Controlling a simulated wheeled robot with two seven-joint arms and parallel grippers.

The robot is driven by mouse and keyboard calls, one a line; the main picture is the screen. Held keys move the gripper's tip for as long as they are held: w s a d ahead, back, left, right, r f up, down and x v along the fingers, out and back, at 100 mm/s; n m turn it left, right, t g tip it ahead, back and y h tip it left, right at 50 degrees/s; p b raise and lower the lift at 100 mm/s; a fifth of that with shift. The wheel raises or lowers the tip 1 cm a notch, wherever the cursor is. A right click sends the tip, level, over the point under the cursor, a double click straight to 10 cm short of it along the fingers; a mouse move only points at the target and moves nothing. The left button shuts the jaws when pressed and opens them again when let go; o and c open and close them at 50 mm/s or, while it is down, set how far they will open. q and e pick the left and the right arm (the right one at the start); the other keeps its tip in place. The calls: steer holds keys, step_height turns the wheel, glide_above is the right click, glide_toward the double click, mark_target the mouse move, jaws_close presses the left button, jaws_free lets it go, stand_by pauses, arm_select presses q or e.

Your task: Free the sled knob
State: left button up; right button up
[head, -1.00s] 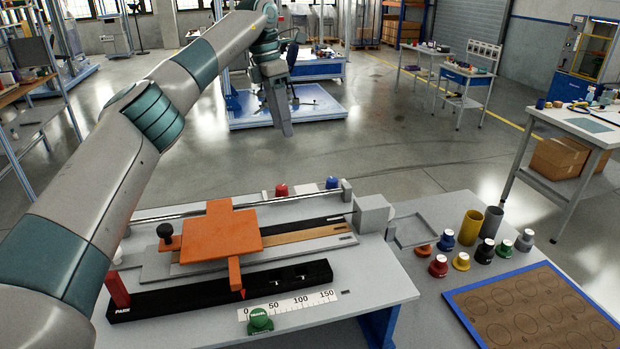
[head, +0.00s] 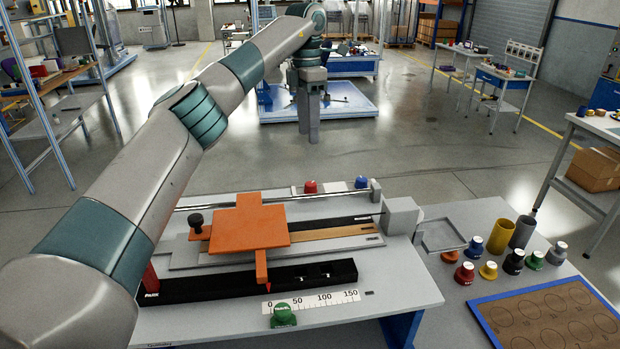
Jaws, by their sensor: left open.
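The orange sled (head: 249,228) sits on its rail fixture on the grey bench, with an orange tongue and red pointer reaching toward the scale (head: 311,301) near its 0 mark. A black knob (head: 196,221) stands upright at the sled's left side. I cannot tell whether it is tight or loose. My left gripper (head: 308,138) is open and empty, with its fingers pointing down. It appears beyond the bench's back edge in the picture, well apart from the knob. My left arm crosses the left side and hides the bench's left end. My right gripper is out of view.
A black slotted bar (head: 310,273) lies before the sled, with a green knob labelled travel (head: 283,315) in front. Right of a grey block (head: 402,216) are a shallow tray (head: 444,236), several coloured capped pieces, two cylinders and a blue-framed board (head: 483,316).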

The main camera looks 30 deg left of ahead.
mark_target(310, 183)
arm_select(q)
steer(key=f+p, duration=0.1)
steer(key=f, duration=0.3)
steer(key=f+p, duration=0.2)
steer(key=f, duration=0.3)
steer(key=f+p, duration=0.2)
steer(key=f, duration=0.2)
steer(key=shift+s+d+f, duration=0.2)
steer(key=shift+s+d, duration=0.1)
steer(key=shift+d, duration=0.05)
steer(key=shift+f, duration=0.55)
steer(key=c, duration=1.1)
